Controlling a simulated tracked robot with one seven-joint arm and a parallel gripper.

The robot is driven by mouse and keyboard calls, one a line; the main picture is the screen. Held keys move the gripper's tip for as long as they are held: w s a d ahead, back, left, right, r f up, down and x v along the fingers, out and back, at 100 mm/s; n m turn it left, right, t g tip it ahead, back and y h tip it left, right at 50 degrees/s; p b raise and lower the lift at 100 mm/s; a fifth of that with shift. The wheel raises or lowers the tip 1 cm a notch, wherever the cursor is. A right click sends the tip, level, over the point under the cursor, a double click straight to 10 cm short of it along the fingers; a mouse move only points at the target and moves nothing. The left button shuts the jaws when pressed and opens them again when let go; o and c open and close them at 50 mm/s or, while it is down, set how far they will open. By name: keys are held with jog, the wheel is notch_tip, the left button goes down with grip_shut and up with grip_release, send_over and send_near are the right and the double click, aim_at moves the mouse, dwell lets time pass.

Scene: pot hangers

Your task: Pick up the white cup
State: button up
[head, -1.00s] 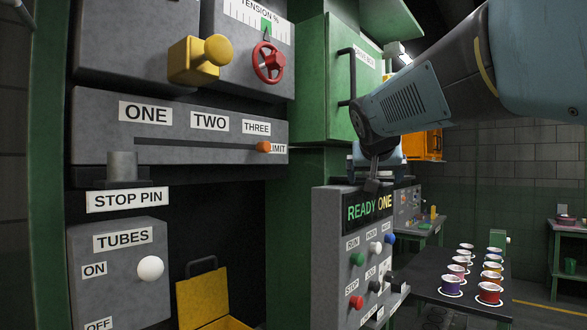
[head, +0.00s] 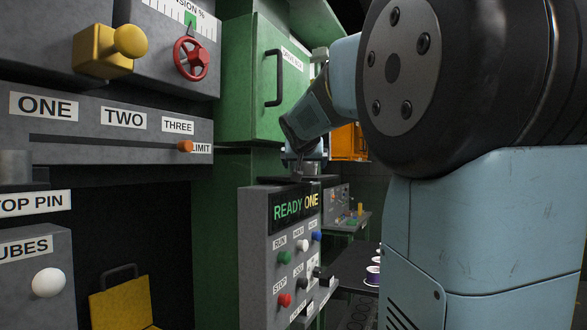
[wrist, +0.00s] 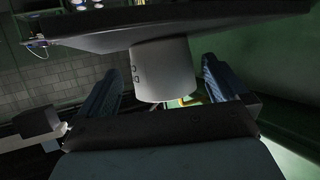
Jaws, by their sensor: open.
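A pale grey-white cylinder (wrist: 163,72), which looks like the white cup, shows in the wrist view against a dark flat surface (wrist: 190,22). My gripper (wrist: 159,66) is open, with one blue-grey finger on each side of the cylinder. Gaps show between it and both fingers; no contact is visible. In the head view my gripper (head: 297,166) is small and dark, just above the top of the READY ONE control box (head: 258,240). The cup cannot be made out clearly there.
A green cabinet (head: 262,75) with a black handle stands behind my gripper. A grey panel with a red wheel (head: 192,59) and yellow knob (head: 125,42) is at left. A small cup (head: 373,275) shows on the dark table, mostly hidden by my arm.

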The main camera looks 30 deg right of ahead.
aim_at(304, 166)
jog(key=shift+r+x, duration=0.1)
jog(key=shift+x, duration=1.2)
jog(key=shift+r+x, duration=0.15)
jog(key=shift+x, duration=1.1)
jog(key=shift+w, duration=0.1)
jog(key=shift+c, duration=0.3)
jog(key=c, duration=0.8)
